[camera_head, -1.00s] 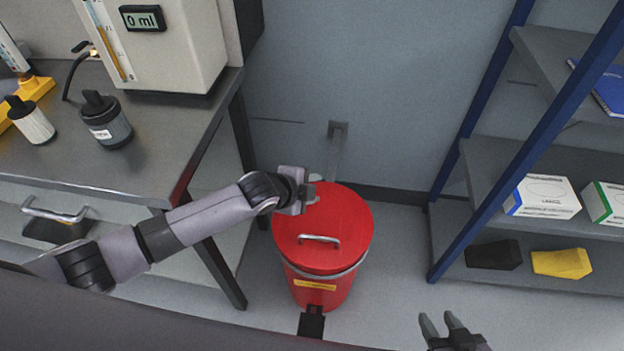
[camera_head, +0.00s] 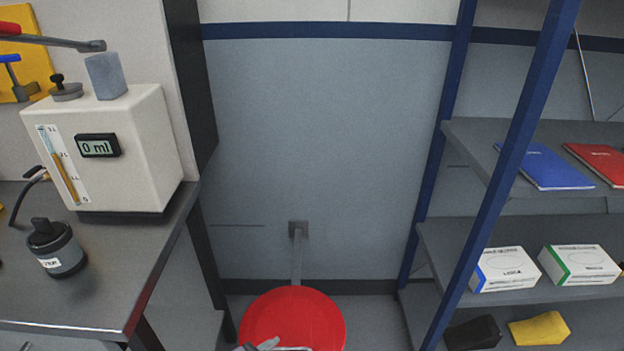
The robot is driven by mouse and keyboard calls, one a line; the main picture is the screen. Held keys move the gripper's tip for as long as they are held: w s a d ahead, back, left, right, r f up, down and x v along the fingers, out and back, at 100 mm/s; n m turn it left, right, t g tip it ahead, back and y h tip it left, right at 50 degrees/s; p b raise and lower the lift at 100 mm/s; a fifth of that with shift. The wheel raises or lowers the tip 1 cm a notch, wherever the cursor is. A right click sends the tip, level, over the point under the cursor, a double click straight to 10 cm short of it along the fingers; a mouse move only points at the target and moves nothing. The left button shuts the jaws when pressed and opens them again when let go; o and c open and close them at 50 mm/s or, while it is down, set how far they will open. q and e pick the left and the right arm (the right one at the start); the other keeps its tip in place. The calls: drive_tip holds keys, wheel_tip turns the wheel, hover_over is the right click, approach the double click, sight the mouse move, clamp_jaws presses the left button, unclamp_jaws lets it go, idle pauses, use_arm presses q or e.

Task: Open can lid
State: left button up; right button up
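The red can's round lid (camera_head: 293,315) shows at the bottom edge of the view, lying flat as far as I can see. Part of its metal handle (camera_head: 292,348) shows at the very bottom. The can's body below the lid is cut off. A small grey tip of my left gripper (camera_head: 260,345) shows over the lid, just left of the handle. Too little of it shows to tell whether it is open or touching the handle. My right gripper is out of view.
A metal bench (camera_head: 85,285) with a dispenser (camera_head: 145,140) and a dark bottle (camera_head: 56,248) stands left. A blue-framed shelf (camera_head: 520,150) with notebooks and boxes stands right. The wall is behind the can, with a bracket (camera_head: 297,230) on it.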

use_arm(q)
drive_tip(key=s+a+n+y, duration=0.1)
drive_tip(key=s+a+n, duration=0.2)
drive_tip(key=s+a, duration=0.1)
drive_tip(key=s+a+n+y, duration=0.1)
drive_tip(key=s+a+n, duration=0.2)
drive_tip(key=s+a, duration=0.1)
drive_tip(key=s+a+n+t+y+p, duration=0.1)
drive_tip(key=s+a+n+y, duration=0.1)
drive_tip(key=s+a, duration=0.2)
drive_tip(key=shift+s+a+f+n, duration=0.25)
drive_tip(key=shift+a+n, duration=0.15)
drive_tip(key=shift+a, duration=0.1)
drive_tip(key=shift+c, duration=1)
drive_tip(key=shift+s+a, duration=0.1)
drive_tip(key=shift+a, duration=0.05)
clamp_jaws()
